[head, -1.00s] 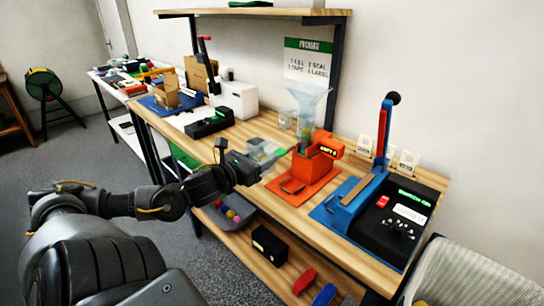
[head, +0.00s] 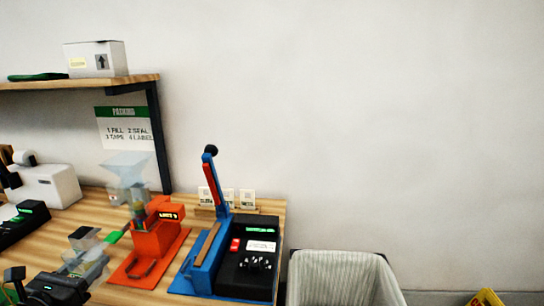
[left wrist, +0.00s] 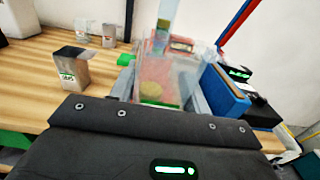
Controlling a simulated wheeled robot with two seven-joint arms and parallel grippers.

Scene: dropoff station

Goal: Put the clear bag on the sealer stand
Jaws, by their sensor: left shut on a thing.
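My left gripper (head: 84,268) is at the lower left of the head view, over the bench and left of the orange machine's base. It is shut on the clear bag (head: 93,255), which is see-through and hard to outline. In the left wrist view the bag (left wrist: 156,82) stands between the fingers, with reddish and green-yellow shapes showing in or through it. The sealer stand (head: 203,262) is blue, with a raised lever, a red handle and a black control box, to the right of the gripper. My right gripper is not in view.
The orange machine (head: 155,240) with a clear funnel (head: 127,172) stands between my gripper and the sealer. Small cards (head: 228,196) stand behind the sealer. A pale lined bin (head: 340,278) is right of the bench. A small dark-topped box (head: 82,239) is behind the gripper.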

